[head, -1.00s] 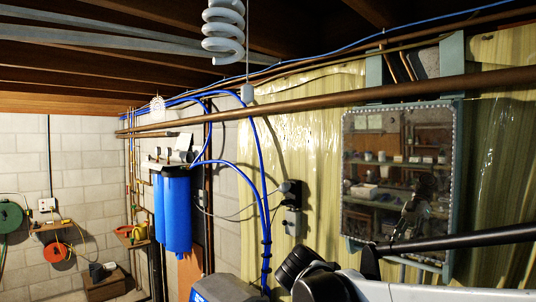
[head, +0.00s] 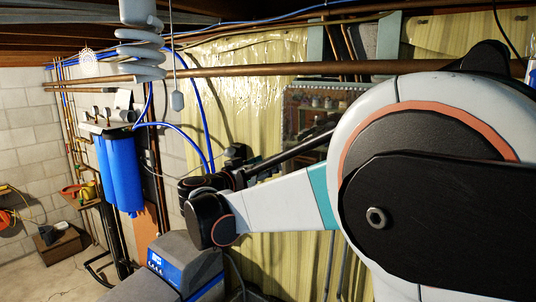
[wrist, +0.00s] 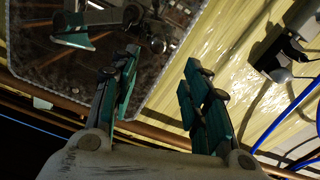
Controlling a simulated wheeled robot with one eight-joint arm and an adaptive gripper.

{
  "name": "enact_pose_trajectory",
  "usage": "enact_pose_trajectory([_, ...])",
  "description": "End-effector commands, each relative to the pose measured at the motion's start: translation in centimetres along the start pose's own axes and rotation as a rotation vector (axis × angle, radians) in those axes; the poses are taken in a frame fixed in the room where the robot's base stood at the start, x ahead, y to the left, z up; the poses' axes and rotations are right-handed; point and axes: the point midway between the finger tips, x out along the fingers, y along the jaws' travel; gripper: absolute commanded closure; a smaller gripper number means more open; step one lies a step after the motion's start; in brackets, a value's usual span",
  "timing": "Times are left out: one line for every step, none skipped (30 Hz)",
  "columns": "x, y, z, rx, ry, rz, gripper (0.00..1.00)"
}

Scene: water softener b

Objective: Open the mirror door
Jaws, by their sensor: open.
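My gripper (wrist: 160,85) is open and empty in the wrist view. Its left finger overlaps the mirror and its right finger overlaps the yellow wall, with the mirror's side edge showing between them. I see no clear contact, and cannot tell the depth gap. The gripper cannot be made out in the head view.
A copper pipe (head: 230,72) runs along the wall above the mirror and also crosses behind the fingers in the wrist view. Blue filter housings (head: 120,170), blue hoses (head: 203,95) and a grey-blue unit (head: 185,265) stand to the left.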

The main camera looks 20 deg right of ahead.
Motion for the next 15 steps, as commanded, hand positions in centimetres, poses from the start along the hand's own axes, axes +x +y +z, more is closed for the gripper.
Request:
enact_pose_trajectory([1.2, 0.1, -0.2, 0.0, -0.001, 0.003, 0.57])
enact_pose_trajectory([1.8, 0.2, -0.2, 0.0, -0.001, 0.004, 0.57])
enact_pose_trajectory([2.6, 0.2, -0.1, 0.0, -0.002, 0.004, 0.57])
enact_pose_trajectory([3.2, 0.1, -0.2, 0.0, -0.002, 0.003, 0.57])
enact_pose_trajectory([3.8, 0.2, -0.2, 0.0, -0.002, 0.004, 0.57])
enact_pose_trajectory([4.6, 0.2, -0.2, 0.0, -0.002, 0.003, 0.57])
enact_pose_trajectory([5.2, 0.2, -0.2, 0.0, -0.002, 0.002, 0.57])
enact_pose_trajectory([5.7, 0.2, -0.2, 0.0, -0.002, 0.003, 0.57])
enact_pose_trajectory([6.5, 0.1, -0.2, 0.0, -0.002, 0.002, 0.57])
enact_pose_trajectory([6.9, 0.1, -0.2, 0.0, -0.002, 0.002, 0.57])
enact_pose_trajectory([7.4, 0.1, -0.2, 0.0, -0.002, 0.002, 0.57])
enact_pose_trajectory([8.1, 0.2, -0.1, 0.0, -0.002, 0.002, 0.57])
enact_pose_trajectory([8.4, 0.1, -0.1, 0.0, -0.002, 0.001, 0.57])
enact_pose_trajectory([8.8, 0.1, -0.1, 0.0, -0.002, 0.001, 0.57])
enact_pose_trajectory([9.2, 0.1, -0.1, 0.0, -0.002, 0.001, 0.57])
